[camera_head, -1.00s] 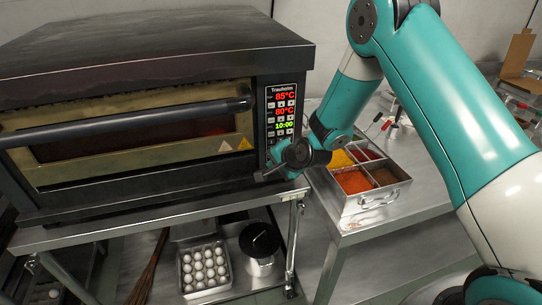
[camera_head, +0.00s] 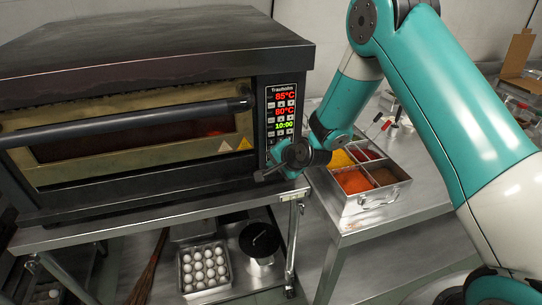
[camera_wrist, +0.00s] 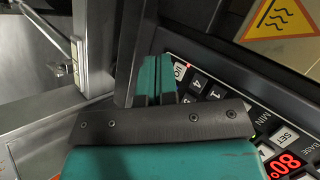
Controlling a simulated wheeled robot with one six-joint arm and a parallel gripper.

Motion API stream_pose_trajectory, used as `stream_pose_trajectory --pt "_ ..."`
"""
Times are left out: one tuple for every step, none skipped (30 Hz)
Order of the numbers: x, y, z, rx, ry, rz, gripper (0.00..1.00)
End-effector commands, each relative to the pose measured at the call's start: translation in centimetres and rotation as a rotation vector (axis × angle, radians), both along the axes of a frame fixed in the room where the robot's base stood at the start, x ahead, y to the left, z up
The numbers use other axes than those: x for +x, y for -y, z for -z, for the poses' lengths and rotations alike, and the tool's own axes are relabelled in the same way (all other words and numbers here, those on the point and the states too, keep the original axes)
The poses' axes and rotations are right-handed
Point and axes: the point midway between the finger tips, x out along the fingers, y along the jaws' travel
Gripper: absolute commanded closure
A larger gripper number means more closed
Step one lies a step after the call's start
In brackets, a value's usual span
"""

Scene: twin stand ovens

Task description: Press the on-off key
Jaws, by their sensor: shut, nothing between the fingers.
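The oven's control panel (camera_head: 282,112) is on its right front, with lit displays reading 85°C, 80°C and 10:00. In the wrist view the on-off key (camera_wrist: 180,71), marked I/O, shows at the panel's end, beside keys marked 4 and others. My gripper (camera_wrist: 157,72) is shut and empty, its teal fingers together just left of the on-off key and partly over that end of the panel. I cannot tell whether the fingertips touch the key. In the head view my gripper (camera_head: 264,174) is at the panel's lower end, and the wrist hides the on-off key.
The black oven (camera_head: 150,60) has a long door handle (camera_head: 125,122) left of the panel. It stands on a metal table (camera_head: 150,222) with an egg tray (camera_head: 205,268) below. A steel tray of coloured spices (camera_head: 375,201) stands close on the right, under my arm.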

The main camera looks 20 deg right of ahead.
Motion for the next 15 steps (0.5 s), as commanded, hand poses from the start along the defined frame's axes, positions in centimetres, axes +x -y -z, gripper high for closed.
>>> stream_pose_trajectory --pt "0.13 0.00 0.02 0.001 0.001 0.000 1.00" --pt "0.21 -0.01 0.03 0.000 0.001 0.001 1.00" --pt "0.35 0.00 0.04 0.000 0.001 0.001 1.00" --pt "0.46 -0.01 0.05 0.000 0.001 0.001 1.00" --pt "0.56 -0.01 0.05 0.000 0.001 0.001 1.00" --pt "0.68 -0.01 0.05 0.001 0.001 0.000 1.00" --pt "0.75 0.00 0.04 0.000 0.000 0.000 1.00" --pt "0.79 -0.01 0.04 0.000 0.000 0.000 1.00" --pt "0.81 0.00 0.02 0.000 0.000 0.000 1.00" --pt "0.82 -0.01 0.01 0.000 0.000 0.000 1.00" --pt "0.81 0.00 0.00 0.000 0.000 0.000 1.00" --pt "0.81 0.00 0.00 0.000 0.000 0.000 1.00" --pt "0.81 0.00 0.00 0.000 0.000 0.000 1.00" --pt "0.81 0.00 0.00 0.000 0.000 0.000 1.00" --pt "0.81 0.00 0.00 0.000 0.000 0.000 1.00"
